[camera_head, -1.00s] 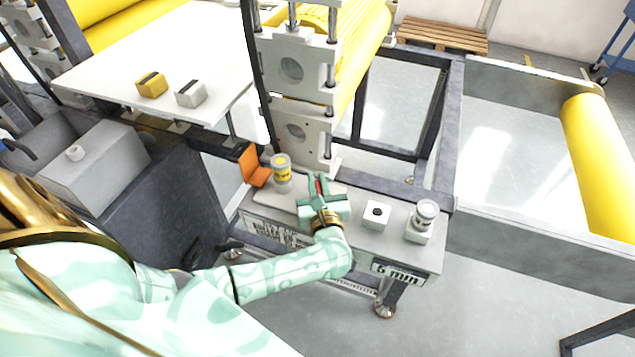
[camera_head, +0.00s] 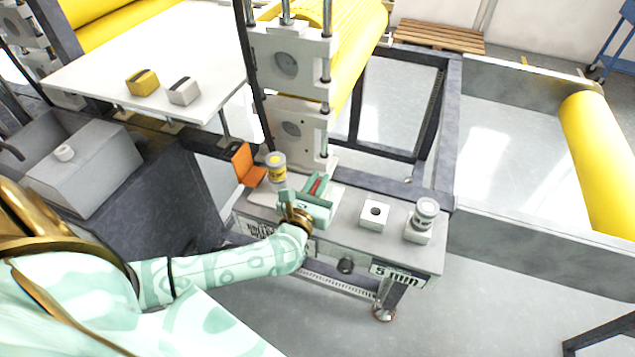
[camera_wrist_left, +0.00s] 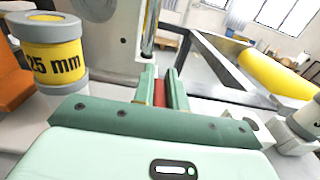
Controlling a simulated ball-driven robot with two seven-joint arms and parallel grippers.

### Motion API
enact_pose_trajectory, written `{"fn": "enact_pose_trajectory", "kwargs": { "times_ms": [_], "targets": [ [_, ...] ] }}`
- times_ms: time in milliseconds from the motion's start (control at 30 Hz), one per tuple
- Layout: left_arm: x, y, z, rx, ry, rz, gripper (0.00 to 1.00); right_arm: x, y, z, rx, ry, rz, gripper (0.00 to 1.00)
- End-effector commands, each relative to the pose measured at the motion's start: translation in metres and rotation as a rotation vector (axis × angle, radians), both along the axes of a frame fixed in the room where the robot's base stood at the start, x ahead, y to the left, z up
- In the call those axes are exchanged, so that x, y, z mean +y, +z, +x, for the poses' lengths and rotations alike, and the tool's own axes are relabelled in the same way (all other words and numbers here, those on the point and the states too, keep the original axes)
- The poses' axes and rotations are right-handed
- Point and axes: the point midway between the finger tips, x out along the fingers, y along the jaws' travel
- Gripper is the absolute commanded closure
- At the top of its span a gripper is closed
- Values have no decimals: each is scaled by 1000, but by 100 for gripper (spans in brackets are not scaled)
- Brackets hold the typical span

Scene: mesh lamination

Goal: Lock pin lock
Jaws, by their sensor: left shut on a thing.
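My left gripper (camera_head: 316,184) is over the grey-white machine ledge (camera_head: 340,222), in front of the white roller stand. It is shut on a narrow red piece (camera_wrist_left: 160,93), which shows between the green fingers in the left wrist view. Most of the red piece is hidden by the fingers, so I cannot tell whether it is the lock pin or how it is seated. My right gripper is not in view.
A white box with a black button (camera_head: 375,214) and a grey-white cylinder (camera_head: 426,212) stand right of the gripper. An orange plate (camera_head: 246,165) is at the left. The floor at the front right is clear.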

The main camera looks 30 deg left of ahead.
Motion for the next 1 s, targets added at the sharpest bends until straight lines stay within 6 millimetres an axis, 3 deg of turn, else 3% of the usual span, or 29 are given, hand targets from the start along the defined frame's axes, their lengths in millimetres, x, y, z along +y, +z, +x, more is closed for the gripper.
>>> {"fn": "enact_pose_trajectory", "kwargs": {
  "times_ms": [400, 433, 500, 833, 1000],
  "targets": [
    [-1, 0, 0, 1, -13, 1, 100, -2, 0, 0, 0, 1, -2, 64],
    [-1, -1, 0, 1, -12, 1, 83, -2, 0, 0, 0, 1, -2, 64],
    [-1, 0, 0, 1, -12, 1, 65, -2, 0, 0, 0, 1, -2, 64],
    [-1, 0, -3, 1, -11, 0, 65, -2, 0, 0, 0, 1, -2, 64],
    [-6, 0, -26, 4, -12, -1, 65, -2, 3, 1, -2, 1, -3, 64]
  ]
}}
